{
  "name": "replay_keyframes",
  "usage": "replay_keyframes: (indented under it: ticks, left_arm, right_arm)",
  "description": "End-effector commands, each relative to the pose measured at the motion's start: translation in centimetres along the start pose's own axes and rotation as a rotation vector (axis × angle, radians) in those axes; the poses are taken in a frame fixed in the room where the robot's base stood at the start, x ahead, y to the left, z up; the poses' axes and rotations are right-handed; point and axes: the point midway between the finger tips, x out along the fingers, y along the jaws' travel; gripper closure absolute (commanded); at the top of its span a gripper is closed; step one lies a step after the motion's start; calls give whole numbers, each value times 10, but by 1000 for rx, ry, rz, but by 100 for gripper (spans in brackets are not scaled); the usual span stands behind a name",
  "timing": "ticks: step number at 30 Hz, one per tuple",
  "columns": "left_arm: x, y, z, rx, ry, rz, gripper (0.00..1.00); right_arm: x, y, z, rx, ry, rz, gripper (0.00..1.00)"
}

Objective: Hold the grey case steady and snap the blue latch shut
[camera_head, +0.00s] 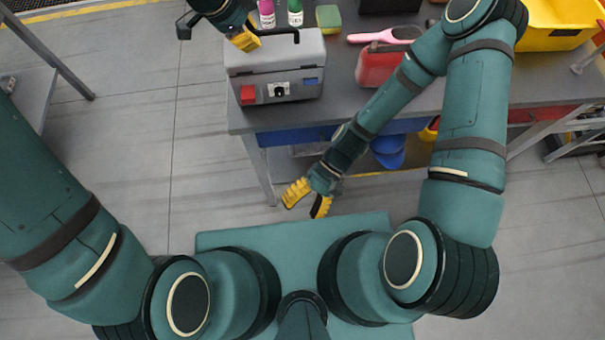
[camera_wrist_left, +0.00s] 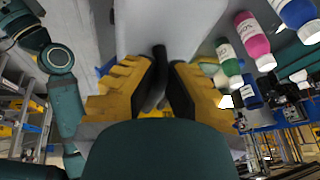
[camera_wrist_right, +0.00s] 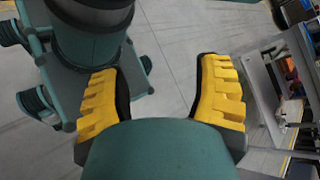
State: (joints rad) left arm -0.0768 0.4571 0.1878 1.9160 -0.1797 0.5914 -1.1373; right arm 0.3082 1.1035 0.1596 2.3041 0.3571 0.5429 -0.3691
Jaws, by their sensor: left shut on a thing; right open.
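The grey case (camera_head: 276,62) stands on the near left part of the table, its front towards me. A red latch (camera_head: 248,95) is on the left of its front and the blue latch (camera_head: 311,82) on the right. I cannot tell from this view how far the blue latch stands out. My left gripper (camera_head: 246,41) is at the case top, shut on the black handle (camera_head: 283,34); the left wrist view shows the handle (camera_wrist_left: 158,75) between the yellow fingers. My right gripper (camera_head: 306,203) is open and empty, low in front of the table; its spread fingers show in the right wrist view (camera_wrist_right: 158,100).
Pink (camera_head: 267,13) and green-labelled (camera_head: 295,12) bottles and a sponge (camera_head: 329,18) stand behind the case. A red container (camera_head: 380,66) and a pink brush (camera_head: 385,36) lie right of it. A yellow bin (camera_head: 557,22) is at the far right. Floor in front is clear.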

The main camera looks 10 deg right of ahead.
Motion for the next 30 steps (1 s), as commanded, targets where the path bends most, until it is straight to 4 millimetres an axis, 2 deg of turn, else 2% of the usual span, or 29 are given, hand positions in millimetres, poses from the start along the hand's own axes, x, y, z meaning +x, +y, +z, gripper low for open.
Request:
replay_keyframes:
  ticks: [1, 5, 6, 7, 11, 14, 21, 27, 30]
  left_arm:
    - [1, 1, 1, -1, -2, 4, 100]
    - [1, 1, 1, -1, -2, 4, 100]
    - [1, 1, 1, -1, -2, 4, 100]
    - [1, 1, 1, -1, -2, 4, 100]
    - [1, 1, 1, -1, -2, 4, 100]
    - [1, 1, 1, -1, -2, 4, 100]
    - [1, 1, 1, -1, -2, 4, 100]
    - [1, 1, 1, -1, -2, 4, 100]
    - [1, 1, 1, -1, -2, 4, 100]
  right_arm:
    - [0, 0, 0, 0, 0, -1, 37]
    - [-3, 0, 0, 42, -2, -18, 83]
    - [-6, -1, 0, 81, -4, -33, 97]
    - [-10, -1, 0, 121, -8, -50, 100]
    - [-32, -5, -1, 388, -40, -165, 100]
    - [-59, -10, -2, 655, -95, -297, 100]
    - [-139, -17, -8, 1223, -334, -649, 100]
    - [-205, -10, -9, 1504, -583, -886, 100]
    - [-227, -6, -8, 1572, -679, -957, 100]
